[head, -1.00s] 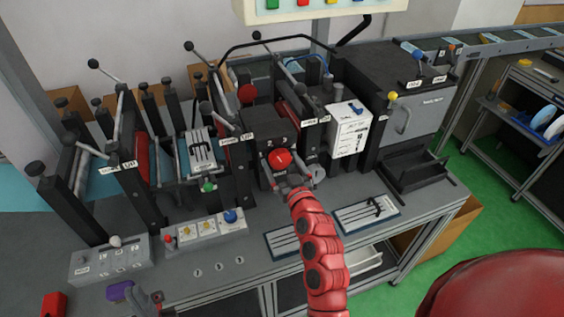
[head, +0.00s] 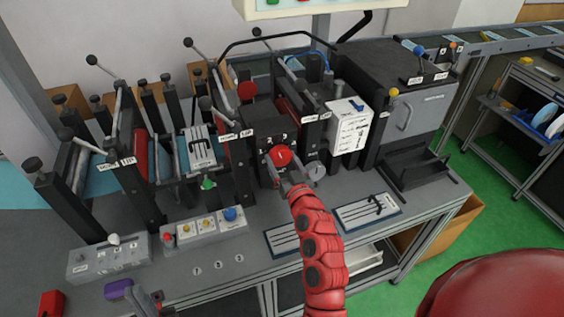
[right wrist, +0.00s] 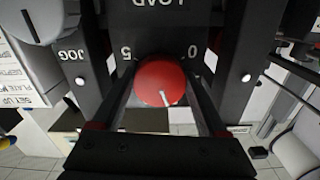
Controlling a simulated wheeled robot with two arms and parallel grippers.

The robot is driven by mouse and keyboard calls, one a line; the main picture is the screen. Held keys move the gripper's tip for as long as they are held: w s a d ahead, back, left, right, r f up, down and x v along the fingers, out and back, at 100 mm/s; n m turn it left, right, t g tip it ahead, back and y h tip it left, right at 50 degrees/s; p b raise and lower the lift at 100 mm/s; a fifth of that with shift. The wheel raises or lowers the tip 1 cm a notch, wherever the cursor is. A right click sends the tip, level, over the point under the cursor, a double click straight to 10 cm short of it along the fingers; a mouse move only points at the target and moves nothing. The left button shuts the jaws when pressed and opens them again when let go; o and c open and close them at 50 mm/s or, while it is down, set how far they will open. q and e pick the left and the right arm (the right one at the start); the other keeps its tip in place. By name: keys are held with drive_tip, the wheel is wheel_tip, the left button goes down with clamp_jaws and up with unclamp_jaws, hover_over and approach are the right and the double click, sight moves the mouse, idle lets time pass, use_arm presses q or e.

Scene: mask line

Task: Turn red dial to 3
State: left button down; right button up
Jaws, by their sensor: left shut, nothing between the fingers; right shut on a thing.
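The red dial (head: 281,155) is on the dark front of a press unit on the bench. In the right wrist view the dial (right wrist: 160,80) fills the middle, with a white pointer line towards the bottom of the picture. A 5 shows to its left and a 0 to its right, both upside down. My right gripper (head: 284,168) is shut on the dial, with one finger on each side in the right wrist view (right wrist: 160,95). My left gripper (head: 147,295) is shut and empty at the bottom left, low by the bench's front edge.
A grey box with red, yellow and blue knobs (head: 205,229) stands on the bench left of my right arm. Slotted plates (head: 367,212) lie to the right. A grey round knob (right wrist: 38,20) labelled JOG is near the dial. Levers and black posts crowd the back.

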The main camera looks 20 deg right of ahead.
drive_tip(key=shift+f+m+b, duration=0.2)
drive_tip(key=shift+m+b, duration=0.35)
drive_tip(key=shift+m, duration=0.25)
drive_tip(key=m+b, duration=0.1)
drive_tip(key=m, duration=0.1)
drive_tip(key=shift+m, duration=0.3)
drive_tip(key=shift+a+r+m+b, duration=0.15)
drive_tip(key=shift+m+b, duration=0.6)
drive_tip(key=shift+m, duration=1.25)
drive_tip(key=o, duration=1.3)
drive_tip(key=shift+r, duration=0.1)
drive_tip(key=shift+c, duration=0.2)
drive_tip(key=shift+s, duration=0.1)
